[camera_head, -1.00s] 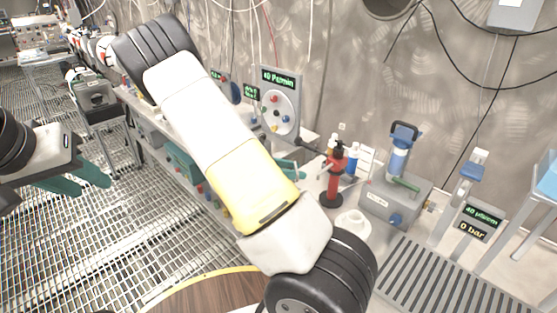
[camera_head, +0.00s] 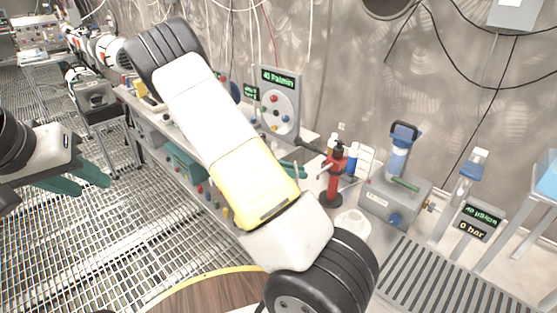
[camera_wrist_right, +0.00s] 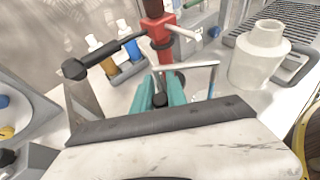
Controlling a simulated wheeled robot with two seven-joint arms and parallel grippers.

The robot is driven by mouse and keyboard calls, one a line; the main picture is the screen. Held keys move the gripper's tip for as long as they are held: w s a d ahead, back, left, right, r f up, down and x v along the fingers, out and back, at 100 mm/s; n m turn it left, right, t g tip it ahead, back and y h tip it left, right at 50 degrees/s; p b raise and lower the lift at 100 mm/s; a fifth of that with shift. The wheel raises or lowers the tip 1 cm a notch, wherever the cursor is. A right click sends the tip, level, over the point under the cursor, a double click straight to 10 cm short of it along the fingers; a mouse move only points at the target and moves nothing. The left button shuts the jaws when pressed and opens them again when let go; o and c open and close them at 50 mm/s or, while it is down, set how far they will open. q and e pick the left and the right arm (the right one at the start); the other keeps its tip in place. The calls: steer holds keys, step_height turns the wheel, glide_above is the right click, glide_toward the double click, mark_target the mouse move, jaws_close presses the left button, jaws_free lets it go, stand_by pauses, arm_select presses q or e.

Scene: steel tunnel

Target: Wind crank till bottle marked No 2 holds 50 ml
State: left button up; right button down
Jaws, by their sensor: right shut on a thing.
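A red hand pump (camera_head: 335,178) with a black top stands on the bench; it also shows in the right wrist view (camera_wrist_right: 170,42). A grey crank rod (camera_wrist_right: 190,68) lies in front of it in that view. My right gripper (camera_wrist_right: 162,96) has its teal fingers closed around the crank's dark grip. In the head view the right gripper (camera_head: 291,169) is partly hidden behind my own arm. Small bottles (camera_wrist_right: 125,62) with orange and blue contents stand behind the pump; I cannot read a No 2 mark. My left gripper (camera_head: 78,178) is open and empty at the left.
A wide-necked white jar (camera_wrist_right: 260,55) stands right of the pump. A black lever (camera_wrist_right: 105,58) with a knob sticks out left of it. A grey device with a blue top (camera_head: 398,175) and a grated tray (camera_head: 440,280) lie to the right. A dial panel (camera_head: 278,100) stands behind.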

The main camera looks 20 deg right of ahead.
steer(key=c, duration=1.4)
jaws_free()
steer(key=shift+a, duration=0.1)
steer(key=shift+v, duration=3.9)
steer(key=shift+o, duration=0.4)
